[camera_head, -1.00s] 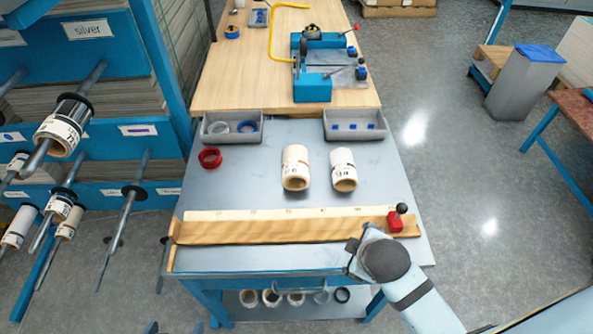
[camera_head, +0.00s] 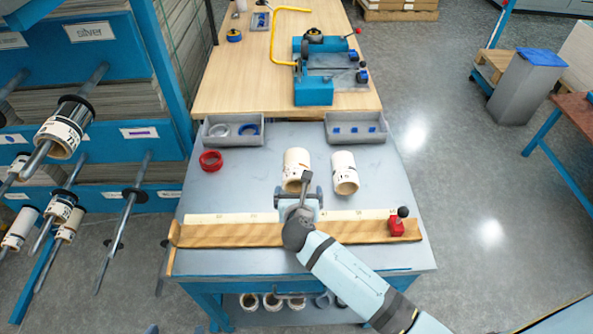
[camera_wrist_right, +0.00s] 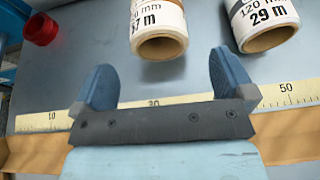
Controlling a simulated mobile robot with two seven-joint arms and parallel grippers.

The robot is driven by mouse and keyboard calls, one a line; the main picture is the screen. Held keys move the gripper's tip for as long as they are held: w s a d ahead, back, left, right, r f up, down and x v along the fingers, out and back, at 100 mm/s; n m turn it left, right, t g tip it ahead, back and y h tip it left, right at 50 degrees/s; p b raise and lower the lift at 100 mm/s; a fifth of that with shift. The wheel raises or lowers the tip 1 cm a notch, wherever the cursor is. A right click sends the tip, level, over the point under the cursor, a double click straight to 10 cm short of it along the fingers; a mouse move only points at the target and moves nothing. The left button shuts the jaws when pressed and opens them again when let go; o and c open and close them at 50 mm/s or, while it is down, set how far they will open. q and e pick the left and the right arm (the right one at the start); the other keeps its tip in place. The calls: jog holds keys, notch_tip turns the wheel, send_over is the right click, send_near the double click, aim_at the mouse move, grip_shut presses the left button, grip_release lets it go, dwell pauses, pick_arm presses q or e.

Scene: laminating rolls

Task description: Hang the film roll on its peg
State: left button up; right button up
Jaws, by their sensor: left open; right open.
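Two cream film rolls lie on the grey table. The left roll (camera_head: 295,161) has a label ending in "7 m" in the right wrist view (camera_wrist_right: 160,30). The right roll (camera_head: 344,172) reads "120 mm 29 m" there (camera_wrist_right: 262,22). My right gripper (camera_head: 301,191) is open and empty at the near end of the left roll, its fingers (camera_wrist_right: 153,88) apart and short of it. A small blue tip of my left gripper (camera_head: 152,329) shows at the bottom edge; the rest is out of frame. Rack pegs stand at the left; one long peg (camera_head: 125,222) is bare, another holds a roll (camera_head: 62,135).
A wooden ruler rail (camera_head: 225,235) with a red stop (camera_head: 397,226) runs along the table's near side. A red ring (camera_head: 210,161) lies left of the rolls. Two grey trays (camera_head: 233,141) (camera_head: 358,139) stand behind.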

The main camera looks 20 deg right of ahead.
aim_at(296, 185)
jog(key=x, duration=0.4)
jog(key=shift+w+f, duration=0.15)
jog(key=shift+w, duration=0.05)
jog(key=x, duration=0.5)
jog(key=shift+w+a+f, duration=0.15)
jog(key=shift+f, duration=0.4)
jog(key=c, duration=1)
notch_tip(296, 185, up, 20)
jog(key=p, duration=0.2)
jog(key=s+d+r+n+y+p, duration=0.1)
jog(key=s+d+r+y+p, duration=0.1)
jog(key=s, duration=0.6)
jog(key=s+d+r+n+y+p, duration=0.2)
jog(key=s+d+r, duration=0.1)
jog(key=s, duration=0.5)
jog(key=shift+s+d+r+t, duration=0.2)
jog(key=shift+s+r+t, duration=0.1)
jog(key=shift+r, duration=0.35)
